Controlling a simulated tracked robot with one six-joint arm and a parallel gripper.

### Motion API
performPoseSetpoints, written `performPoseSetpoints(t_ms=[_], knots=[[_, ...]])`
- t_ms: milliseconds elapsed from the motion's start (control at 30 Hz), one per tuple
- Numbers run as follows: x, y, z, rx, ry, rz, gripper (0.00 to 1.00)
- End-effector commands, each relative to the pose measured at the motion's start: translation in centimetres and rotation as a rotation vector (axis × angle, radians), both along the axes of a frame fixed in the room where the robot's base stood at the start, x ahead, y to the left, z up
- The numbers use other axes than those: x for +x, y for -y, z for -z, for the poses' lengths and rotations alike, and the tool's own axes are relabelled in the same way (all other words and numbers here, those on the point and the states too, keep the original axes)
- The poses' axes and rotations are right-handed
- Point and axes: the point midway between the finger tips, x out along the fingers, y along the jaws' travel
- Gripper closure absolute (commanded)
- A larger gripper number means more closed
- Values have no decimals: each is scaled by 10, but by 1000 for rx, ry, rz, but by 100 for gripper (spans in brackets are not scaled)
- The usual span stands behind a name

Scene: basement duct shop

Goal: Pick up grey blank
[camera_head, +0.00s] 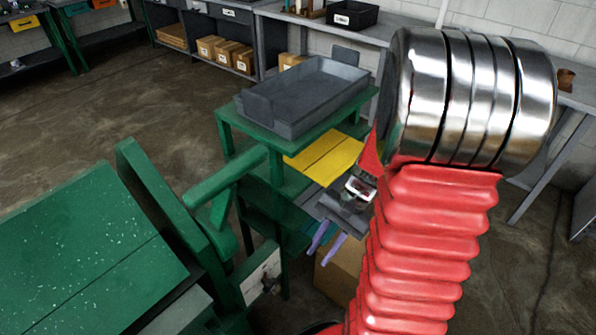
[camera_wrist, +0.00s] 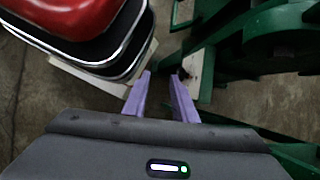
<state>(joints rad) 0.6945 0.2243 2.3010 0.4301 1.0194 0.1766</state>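My gripper (camera_head: 324,238) points down beside the green stand, with its two purple fingers apart and nothing between them. In the wrist view, the fingers (camera_wrist: 161,78) also stand apart, with floor and the edge of green machinery beyond them. I cannot pick out a separate grey blank with certainty. A grey tray (camera_head: 290,129) sits on top of the green stand (camera_head: 245,129), and its inside looks plain grey. A yellow sheet (camera_head: 325,157) lies on the stand near the tray. My red arm hides the area to the right of the gripper.
A large green machine (camera_head: 80,250) with a lever fills the lower left. A cardboard box (camera_head: 340,272) stands on the floor below my gripper. A workbench with a black bin (camera_head: 352,15) runs along the back wall. Open floor (camera_head: 110,110) lies left of the stand.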

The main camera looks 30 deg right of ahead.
Motion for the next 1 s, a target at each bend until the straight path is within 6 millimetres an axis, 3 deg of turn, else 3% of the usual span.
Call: performPoseSetpoints(t_ms=[667,1000], knots=[[27,38,93,535,-316,820,75],[49,76,140,874,-495,1265,75]])
